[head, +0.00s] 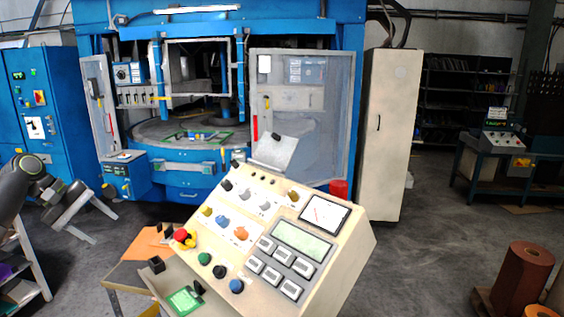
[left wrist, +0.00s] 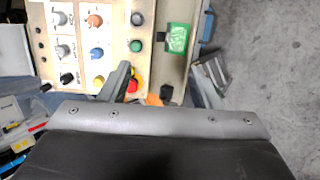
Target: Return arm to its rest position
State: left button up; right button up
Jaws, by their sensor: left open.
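My left arm (head: 18,185) comes in from the left edge in the head view. Its left gripper (head: 106,230) is open and empty, over the floor left of the control console. In the left wrist view the two grey fingers of the left gripper (left wrist: 160,72) are spread apart with nothing held between them. The console's knobs and a green panel show beyond them. My right arm and right gripper are not in view.
A beige control console (head: 330,270) with knobs, a screen and a red button (head: 181,234) stands in front. A blue machine (head: 190,170) with open doors stands behind. Brown rolls (head: 524,280) are at right; grey floor (head: 430,240) is clear.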

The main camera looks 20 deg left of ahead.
pick_arm(q)
notch_tip(320, 180, down, 38)
jog(key=s+g+y+b, duration=0.2)
jog(key=s+y+b, duration=0.1)
jog(key=y, duration=0.1)
jog(key=s+d+f+m+g+y+b, duration=0.1)
jog(key=s+d+f, duration=0.1)
jog(key=s+f, duration=0.65)
jog(key=s+d+f+m+y+b, duration=0.15)
jog(key=s+f, duration=0.25)
jog(key=f, duration=0.9)
jog(key=s+d+f+m+g+b, duration=0.1)
jog(key=s+d+f+m, duration=0.1)
jog(key=s+d+f, duration=0.6)
jog(key=s+d+f+m, duration=0.3)
jog(key=s+d+f, duration=0.25)
jog(key=s, duration=0.45)
jog(key=s+d+f+m+b, duration=0.1)
jog(key=s+d+f+m, duration=0.3)
jog(key=s+d, duration=0.7)
jog(key=shift+d+f, duration=0.25)
jog(key=shift+f, duration=0.4)
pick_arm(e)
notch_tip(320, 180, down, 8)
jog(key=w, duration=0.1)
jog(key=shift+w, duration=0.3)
pick_arm(q)
jog(key=shift+a, duration=0.15)
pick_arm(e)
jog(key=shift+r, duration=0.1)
